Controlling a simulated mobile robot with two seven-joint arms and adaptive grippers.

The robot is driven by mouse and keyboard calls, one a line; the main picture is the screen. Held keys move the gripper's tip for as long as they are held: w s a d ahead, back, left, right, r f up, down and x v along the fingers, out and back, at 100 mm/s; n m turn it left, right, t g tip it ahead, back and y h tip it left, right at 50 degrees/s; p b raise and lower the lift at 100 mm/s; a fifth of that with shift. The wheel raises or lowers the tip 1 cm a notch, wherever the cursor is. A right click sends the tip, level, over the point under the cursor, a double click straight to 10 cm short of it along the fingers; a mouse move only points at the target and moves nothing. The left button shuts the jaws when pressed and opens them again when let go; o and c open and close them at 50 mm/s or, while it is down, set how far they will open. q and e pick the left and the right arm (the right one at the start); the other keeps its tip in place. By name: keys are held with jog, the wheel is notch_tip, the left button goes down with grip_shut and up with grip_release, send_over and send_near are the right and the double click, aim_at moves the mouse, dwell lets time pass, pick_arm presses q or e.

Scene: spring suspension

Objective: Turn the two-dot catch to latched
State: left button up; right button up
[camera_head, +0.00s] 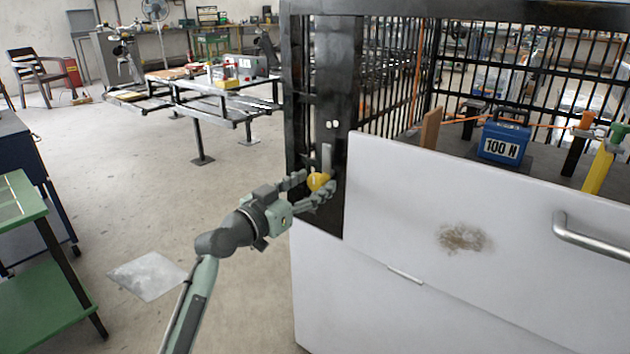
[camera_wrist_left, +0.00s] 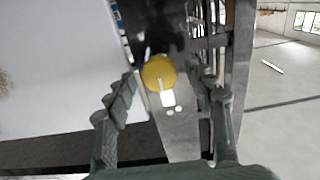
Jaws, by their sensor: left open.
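The two-dot catch is a round yellow knob (camera_head: 318,181) on the dark post (camera_head: 330,85) at the cage's near left corner. Two white dots (camera_head: 331,124) mark the post above it, over a grey metal strip (camera_head: 327,157). My left gripper (camera_head: 317,183) is open with one finger on each side of the knob. Contact with the knob cannot be told. My right gripper is not in view.
A white panel (camera_head: 400,190) with a metal handle (camera_head: 588,238) stands right of the post. A blue 100 N weight (camera_head: 503,137) sits inside the cage.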

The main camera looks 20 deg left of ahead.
pick_arm(q)
jog(key=shift+w+d, duration=0.25)
jog(key=shift+w, duration=0.3)
jog(key=shift+c, duration=0.2)
grip_shut()
